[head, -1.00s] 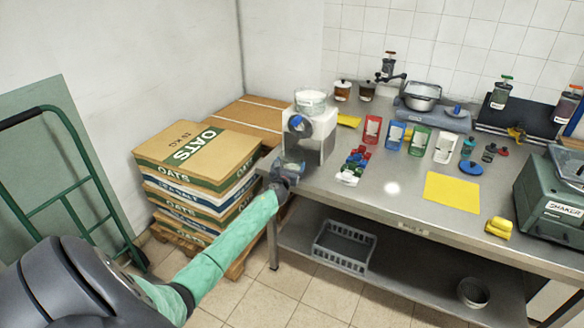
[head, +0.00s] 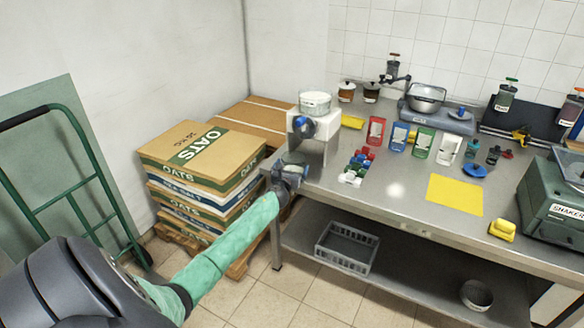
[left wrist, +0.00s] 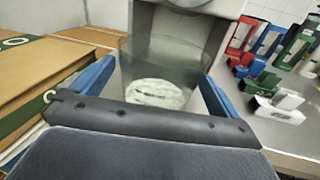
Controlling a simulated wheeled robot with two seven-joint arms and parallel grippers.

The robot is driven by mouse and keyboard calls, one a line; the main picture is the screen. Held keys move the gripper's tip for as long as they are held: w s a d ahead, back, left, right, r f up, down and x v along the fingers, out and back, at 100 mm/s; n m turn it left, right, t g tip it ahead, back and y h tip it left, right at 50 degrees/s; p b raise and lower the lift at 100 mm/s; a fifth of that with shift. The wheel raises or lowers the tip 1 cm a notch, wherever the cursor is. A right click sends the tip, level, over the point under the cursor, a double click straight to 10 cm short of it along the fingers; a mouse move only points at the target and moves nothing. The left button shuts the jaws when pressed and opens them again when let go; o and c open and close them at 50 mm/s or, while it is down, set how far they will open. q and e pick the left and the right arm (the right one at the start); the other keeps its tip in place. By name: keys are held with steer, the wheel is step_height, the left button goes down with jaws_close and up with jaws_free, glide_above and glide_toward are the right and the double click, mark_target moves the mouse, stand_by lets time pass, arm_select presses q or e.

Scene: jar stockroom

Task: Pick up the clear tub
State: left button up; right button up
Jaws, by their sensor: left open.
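The clear tub (left wrist: 160,68) stands upright under the white dispenser (head: 328,137) at the left end of the steel bench. It is see-through, with pale, whitish contents at its bottom. My left gripper (left wrist: 158,84) is open, with one blue finger on each side of the tub in the left wrist view. I cannot tell whether the fingers touch its walls. In the head view my left gripper (head: 290,168) is at the bench's left edge, in front of the dispenser, and largely hides the tub. My right gripper is not in view.
A yellow mat (head: 455,195) lies further right. A grey crate (head: 346,247) sits on the lower shelf.

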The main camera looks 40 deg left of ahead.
arm_select(q)
steer(key=b+v, duration=0.1)
steer(key=v, duration=0.6)
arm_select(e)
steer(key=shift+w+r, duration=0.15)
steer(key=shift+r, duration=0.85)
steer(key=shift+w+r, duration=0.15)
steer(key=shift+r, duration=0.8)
